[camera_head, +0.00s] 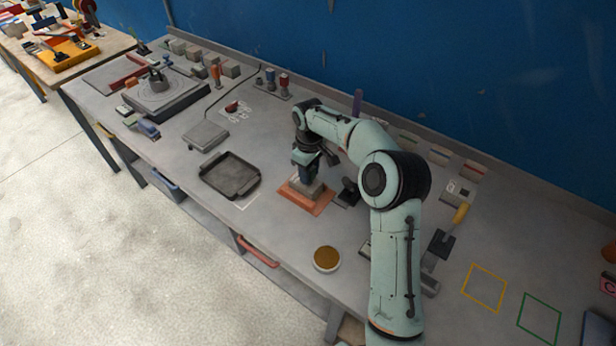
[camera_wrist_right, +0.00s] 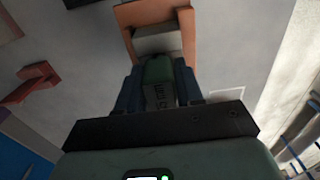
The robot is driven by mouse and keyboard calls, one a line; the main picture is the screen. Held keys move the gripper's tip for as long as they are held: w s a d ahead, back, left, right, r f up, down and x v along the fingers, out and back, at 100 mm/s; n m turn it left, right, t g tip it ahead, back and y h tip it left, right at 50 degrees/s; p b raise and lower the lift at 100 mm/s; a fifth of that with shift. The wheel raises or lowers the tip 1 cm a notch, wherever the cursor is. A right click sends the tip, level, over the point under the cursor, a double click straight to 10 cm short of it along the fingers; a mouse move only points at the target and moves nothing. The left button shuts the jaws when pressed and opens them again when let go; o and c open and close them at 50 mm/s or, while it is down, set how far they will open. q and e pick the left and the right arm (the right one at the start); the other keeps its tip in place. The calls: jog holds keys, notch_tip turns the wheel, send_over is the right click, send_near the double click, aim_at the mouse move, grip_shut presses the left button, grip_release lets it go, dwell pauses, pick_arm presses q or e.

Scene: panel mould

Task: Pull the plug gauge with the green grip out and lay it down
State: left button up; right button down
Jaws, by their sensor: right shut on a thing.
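My right gripper (camera_head: 306,172) points down over a grey block (camera_head: 300,187) on an orange base (camera_head: 318,206). In the right wrist view its two dark blue fingers (camera_wrist_right: 158,92) are shut on the green grip (camera_wrist_right: 158,70) of the plug gauge, which has dark lettering. The grey block (camera_wrist_right: 158,40) and orange base (camera_wrist_right: 126,17) show just beyond the grip. The lower part of the gauge is hidden, so I cannot tell how far it sits in the block. My left gripper is not in view.
A dark tray (camera_head: 230,177) lies left of the block, on the bench. A round dish with brown contents (camera_head: 326,259) is near the front edge. A dark stand (camera_head: 347,191) is close on the right. Yellow (camera_head: 484,287) and green (camera_head: 540,318) outlined squares at right are empty.

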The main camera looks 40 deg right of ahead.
jog(key=shift+r+p, duration=0.55)
jog(key=shift+r, duration=1.1)
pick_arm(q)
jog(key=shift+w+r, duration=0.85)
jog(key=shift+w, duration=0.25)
pick_arm(e)
jog(key=shift+r, duration=1.05)
jog(key=shift+r, duration=2)
